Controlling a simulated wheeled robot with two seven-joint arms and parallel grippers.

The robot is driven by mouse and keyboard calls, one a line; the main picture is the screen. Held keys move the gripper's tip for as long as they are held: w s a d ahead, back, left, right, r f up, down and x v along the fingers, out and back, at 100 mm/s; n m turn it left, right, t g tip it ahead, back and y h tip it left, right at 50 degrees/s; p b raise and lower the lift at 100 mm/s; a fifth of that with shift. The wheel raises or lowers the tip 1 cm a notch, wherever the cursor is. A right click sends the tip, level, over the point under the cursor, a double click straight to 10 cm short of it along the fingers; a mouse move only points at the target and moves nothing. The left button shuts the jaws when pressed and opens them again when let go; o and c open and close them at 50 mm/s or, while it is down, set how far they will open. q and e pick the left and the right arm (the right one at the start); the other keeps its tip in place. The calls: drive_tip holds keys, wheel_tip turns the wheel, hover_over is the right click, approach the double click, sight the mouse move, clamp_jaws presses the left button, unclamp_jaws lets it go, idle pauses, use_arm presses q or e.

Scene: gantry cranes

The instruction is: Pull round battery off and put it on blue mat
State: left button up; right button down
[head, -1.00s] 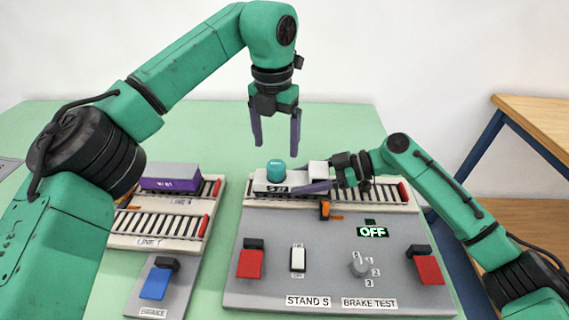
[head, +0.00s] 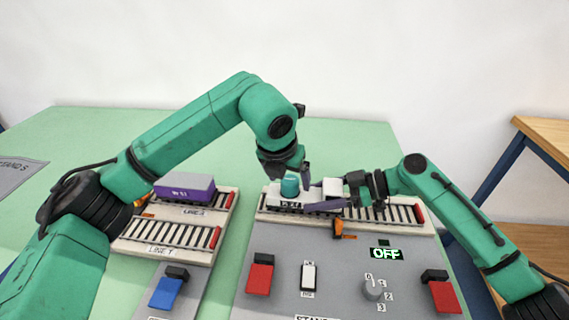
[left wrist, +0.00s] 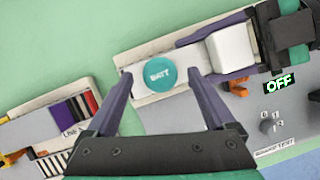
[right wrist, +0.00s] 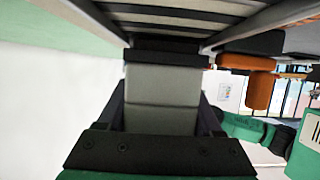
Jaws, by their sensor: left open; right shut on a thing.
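The round teal battery (head: 290,186), marked BATT in the left wrist view (left wrist: 160,75), sits upright on the white crane car (head: 284,203) on the right-hand board's track. My left gripper (head: 293,172) is open, pointing down at the battery. In the left wrist view its fingers stand on either side of the battery, apparently not touching. My right gripper (head: 328,198) is shut on the car's white block end (head: 333,187), which also fills the space between its fingers in the right wrist view (right wrist: 163,90).
The right-hand board (head: 335,255) has red levers, a white switch, a knob and an OFF display. The left board has two tracks, a purple wagon (head: 185,187) and a blue lever (head: 166,293). The green table behind the boards is clear.

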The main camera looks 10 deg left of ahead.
sight(289, 180)
use_arm(q)
drive_tip(key=shift+x, duration=0.8)
clamp_jaws()
drive_tip(key=shift+r, duration=0.1)
drive_tip(key=shift+r, duration=0.1)
drive_tip(key=shift+r, duration=1)
wheel_tip(289, 180, up, 4)
drive_tip(key=shift+r, duration=0.1)
use_arm(e)
unclamp_jaws()
